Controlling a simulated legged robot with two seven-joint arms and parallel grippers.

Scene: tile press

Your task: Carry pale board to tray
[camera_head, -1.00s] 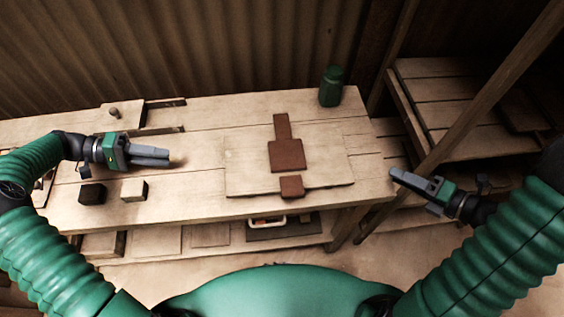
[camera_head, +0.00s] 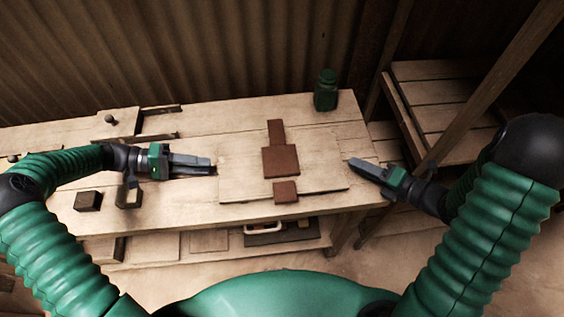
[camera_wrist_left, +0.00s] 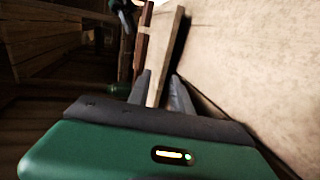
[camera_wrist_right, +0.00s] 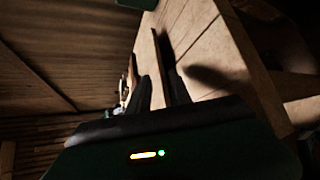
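The pale board (camera_head: 236,178) lies flat on the bench, with a brown square tile (camera_head: 280,160), a narrow brown strip (camera_head: 276,132) and a small brown block (camera_head: 285,192) on it. My left gripper (camera_head: 212,166) is at the board's left edge. In the left wrist view its fingers (camera_wrist_left: 162,88) are apart, with the board's end (camera_wrist_left: 164,50) between or just beyond them. My right gripper (camera_head: 358,166) is at the board's right edge; its fingers (camera_wrist_right: 161,88) are apart in the right wrist view, with the board (camera_wrist_right: 148,50) ahead. I cannot make out contact or identify the tray.
A green bottle (camera_head: 326,90) stands at the bench's back right. A dark block (camera_head: 88,201) sits at front left. A slatted shelf (camera_head: 440,92) and slanted post (camera_head: 490,90) stand at the right. A lower shelf (camera_head: 190,245) holds flat pieces and a white-handled item (camera_head: 264,229).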

